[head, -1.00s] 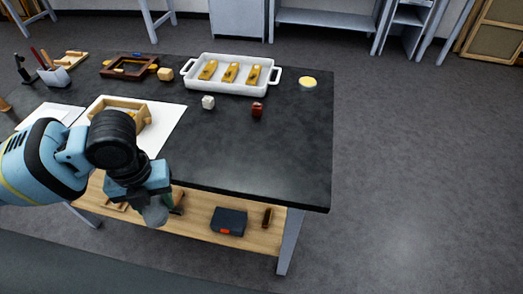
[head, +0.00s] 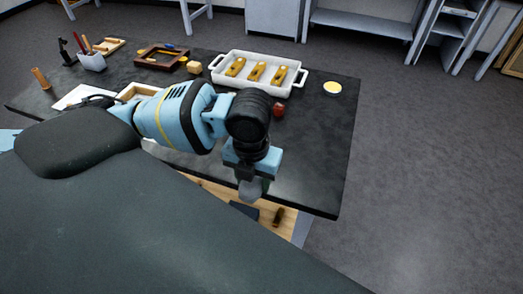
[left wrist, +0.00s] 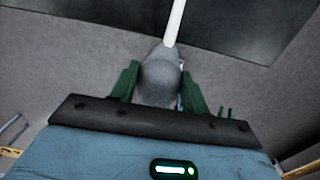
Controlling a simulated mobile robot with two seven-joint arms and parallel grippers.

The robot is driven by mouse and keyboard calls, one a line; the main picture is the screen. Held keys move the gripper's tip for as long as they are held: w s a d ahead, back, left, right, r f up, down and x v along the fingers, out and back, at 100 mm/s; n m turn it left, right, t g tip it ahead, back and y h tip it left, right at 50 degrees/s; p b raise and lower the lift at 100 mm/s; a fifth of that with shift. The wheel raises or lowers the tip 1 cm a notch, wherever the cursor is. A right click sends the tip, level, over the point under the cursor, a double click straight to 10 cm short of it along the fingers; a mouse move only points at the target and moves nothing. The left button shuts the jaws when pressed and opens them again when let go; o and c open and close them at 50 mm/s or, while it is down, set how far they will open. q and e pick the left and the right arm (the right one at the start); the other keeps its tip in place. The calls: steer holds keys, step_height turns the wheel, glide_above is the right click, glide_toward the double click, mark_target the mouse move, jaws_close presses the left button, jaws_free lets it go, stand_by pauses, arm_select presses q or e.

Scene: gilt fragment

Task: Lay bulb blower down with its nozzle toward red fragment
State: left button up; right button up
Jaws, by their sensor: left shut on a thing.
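The bulb blower (left wrist: 160,82) has a grey bulb and a white nozzle (left wrist: 174,24). My left gripper (left wrist: 158,88) is shut on the bulb, with a green finger on each side. In the left wrist view the nozzle points up the picture, toward the dark tabletop. In the head view my left gripper (head: 251,180) is by the table's front edge, with the grey bulb (head: 250,191) below it; the nozzle cannot be made out there. The red fragment (head: 278,110) lies on the tabletop beyond the gripper, in front of the white tray. My right gripper is not in view.
The white tray (head: 303,84) holds several gilt pieces. A yellow-filled dish (head: 332,88) stands right of it. The right tabletop (head: 315,140) is clear.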

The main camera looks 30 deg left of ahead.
arm_select(q)
steer(key=w+a, duration=0.2)
steer(key=w, duration=0.2)
steer(key=w+a+f, duration=0.1)
steer(key=w+a, duration=0.1)
steer(key=w, duration=0.2)
steer(key=w+a, duration=0.3)
steer(key=w, duration=0.1)
steer(key=shift+w+f+b, duration=0.2)
steer(key=shift+w+b, duration=0.15)
steer(key=shift+w, duration=0.05)
steer(key=shift+w+f, duration=0.15)
steer(key=shift+f, duration=1.6)
steer(key=shift+f, duration=0.1)
steer(key=o, duration=0.6)
steer(key=shift+f, duration=0.1)
steer(key=o, duration=0.4)
step_height(320, 180, up, 12)
steer(key=shift+r+p, duration=0.2)
steer(key=shift+p, duration=0.15)
